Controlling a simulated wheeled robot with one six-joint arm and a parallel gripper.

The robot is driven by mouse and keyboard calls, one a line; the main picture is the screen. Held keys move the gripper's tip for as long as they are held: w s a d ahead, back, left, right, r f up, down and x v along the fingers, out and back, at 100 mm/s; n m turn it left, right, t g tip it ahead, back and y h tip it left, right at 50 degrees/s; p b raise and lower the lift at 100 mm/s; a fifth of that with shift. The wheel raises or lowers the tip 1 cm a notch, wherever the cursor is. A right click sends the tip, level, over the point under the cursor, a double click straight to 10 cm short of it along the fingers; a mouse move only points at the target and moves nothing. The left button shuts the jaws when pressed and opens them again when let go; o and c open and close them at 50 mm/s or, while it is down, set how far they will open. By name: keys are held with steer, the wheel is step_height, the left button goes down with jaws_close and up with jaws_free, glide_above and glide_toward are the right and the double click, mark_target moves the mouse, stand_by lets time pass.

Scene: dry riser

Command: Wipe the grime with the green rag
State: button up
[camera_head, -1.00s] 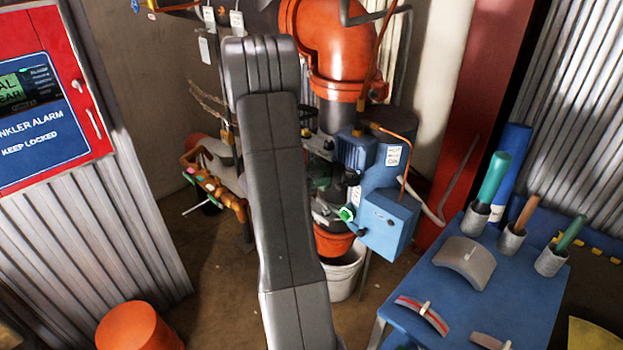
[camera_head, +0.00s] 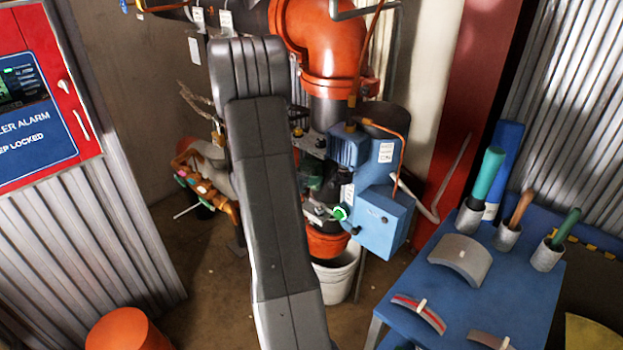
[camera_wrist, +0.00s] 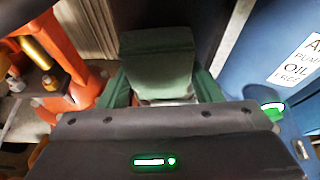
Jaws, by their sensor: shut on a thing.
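In the wrist view, the green rag (camera_wrist: 158,72) shows as a folded, block-like green piece in the middle, above the dark body of my gripper (camera_wrist: 160,98). My gripper is shut on it, and darker green shows at both sides. A dark surface lies behind the rag; I cannot tell whether they touch. In the head view, my arm hides most of the gripper, and a small dark green patch shows to the right of the arm. I cannot make out the grime in either view.
A blue pump unit (camera_head: 378,215) and an orange pipe elbow (camera_head: 335,50) stand close right of my arm. A white bucket (camera_head: 337,278) is below. A blue bench (camera_head: 500,290) with tools is at right, and a red alarm panel (camera_head: 40,100) at left.

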steer(key=shift+w+a, duration=0.25)
steer(key=shift+w, duration=0.05)
steer(key=s+a, duration=0.4)
steer(key=shift+s+b, duration=0.15)
steer(key=shift+b, duration=0.25)
steer(key=shift+a, duration=0.15)
steer(key=shift+s+a, duration=1)
steer(key=shift+s, duration=0.05)
